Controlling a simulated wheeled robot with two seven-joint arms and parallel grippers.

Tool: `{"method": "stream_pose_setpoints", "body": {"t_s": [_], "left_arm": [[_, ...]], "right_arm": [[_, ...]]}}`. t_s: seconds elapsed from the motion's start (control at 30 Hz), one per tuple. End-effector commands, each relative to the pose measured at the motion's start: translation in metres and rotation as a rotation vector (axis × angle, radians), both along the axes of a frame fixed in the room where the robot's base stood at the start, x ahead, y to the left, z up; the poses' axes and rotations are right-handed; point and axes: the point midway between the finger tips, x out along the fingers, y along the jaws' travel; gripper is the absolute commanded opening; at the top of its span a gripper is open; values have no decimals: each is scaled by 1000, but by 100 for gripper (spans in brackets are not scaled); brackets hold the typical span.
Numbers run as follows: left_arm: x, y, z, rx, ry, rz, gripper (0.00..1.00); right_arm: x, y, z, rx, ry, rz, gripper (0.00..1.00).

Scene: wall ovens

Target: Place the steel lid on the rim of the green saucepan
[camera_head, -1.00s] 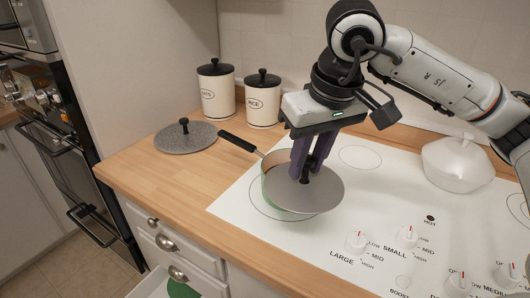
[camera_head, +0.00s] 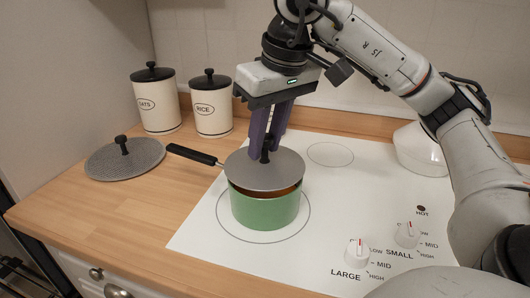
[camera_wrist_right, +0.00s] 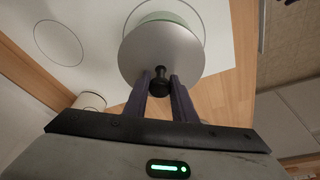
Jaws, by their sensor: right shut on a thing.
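The green saucepan (camera_head: 266,208) stands on the large ring at the cooktop's front left, its black handle (camera_head: 191,154) pointing back left. My right gripper (camera_head: 264,152) is shut on the black knob of the steel lid (camera_head: 262,173). The lid is over the pan, and a strip of brown interior shows below its front edge, so the front is apart from the rim. Contact at the back is hidden. In the right wrist view the lid (camera_wrist_right: 143,50) hides most of the pan (camera_wrist_right: 166,17) and the fingers (camera_wrist_right: 160,82) flank the knob. My left gripper is not in view.
A grey perforated lid (camera_head: 124,160) with a black knob lies on the wooden counter at left. Two cream canisters (camera_head: 155,105) (camera_head: 212,109) stand behind. A white lidded pot (camera_head: 415,151) is at back right. Knobs (camera_head: 357,252) line the cooktop's front right.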

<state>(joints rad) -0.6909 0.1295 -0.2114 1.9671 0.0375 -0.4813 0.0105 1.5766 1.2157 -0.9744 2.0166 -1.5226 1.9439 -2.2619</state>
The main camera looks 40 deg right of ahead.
Motion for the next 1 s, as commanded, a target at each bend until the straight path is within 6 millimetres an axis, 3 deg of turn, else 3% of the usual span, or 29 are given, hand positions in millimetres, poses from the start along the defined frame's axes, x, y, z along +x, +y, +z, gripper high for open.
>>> {"method": "stream_pose_setpoints", "body": {"t_s": [0.1,0.47,0.5,0.57,0.87,1.0], "left_arm": [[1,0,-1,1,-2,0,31],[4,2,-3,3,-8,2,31],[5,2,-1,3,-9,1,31],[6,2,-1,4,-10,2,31],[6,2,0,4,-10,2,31],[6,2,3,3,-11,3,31]], "right_arm": [[0,-1,-16,-2,1,-1,0],[0,0,-21,0,-1,-1,0],[0,0,-20,0,-1,-1,31],[0,0,-19,0,0,0,41],[0,0,-18,0,-1,0,43],[-1,1,-9,2,-3,1,43]]}}
